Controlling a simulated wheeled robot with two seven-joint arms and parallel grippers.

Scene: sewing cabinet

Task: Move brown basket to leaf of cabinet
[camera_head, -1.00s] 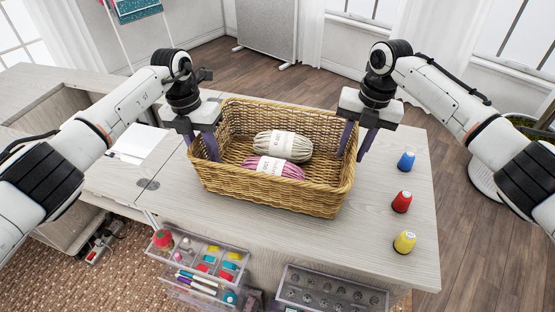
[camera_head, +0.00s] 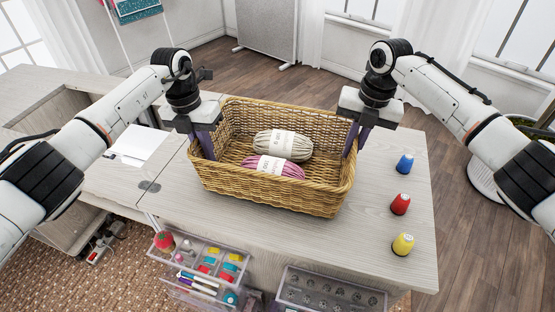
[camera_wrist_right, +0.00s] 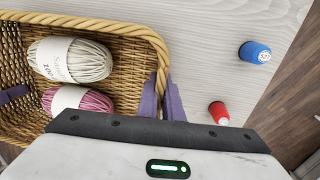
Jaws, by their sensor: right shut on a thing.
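The brown basket (camera_head: 270,195) is woven wicker and stands upright on the light wood top (camera_head: 330,235) of the cabinet. A grey and a pink yarn skein lie in it. My right gripper (camera_head: 357,140) is shut on the basket's right wall, one finger inside and one outside; the right wrist view shows its purple fingers (camera_wrist_right: 161,98) at the rim. My left gripper (camera_head: 205,145) is at the left wall with its fingers closed together around the rim. A hinge (camera_head: 149,186) joins this top to the panel on the left; I cannot tell which panel is called the leaf.
Blue (camera_head: 405,164), red (camera_head: 400,204) and yellow (camera_head: 402,244) thread spools stand on the top to the right of the basket. White paper (camera_head: 136,143) lies on the left panel, which has free room. Open clear drawers (camera_head: 330,290) stick out at the front.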

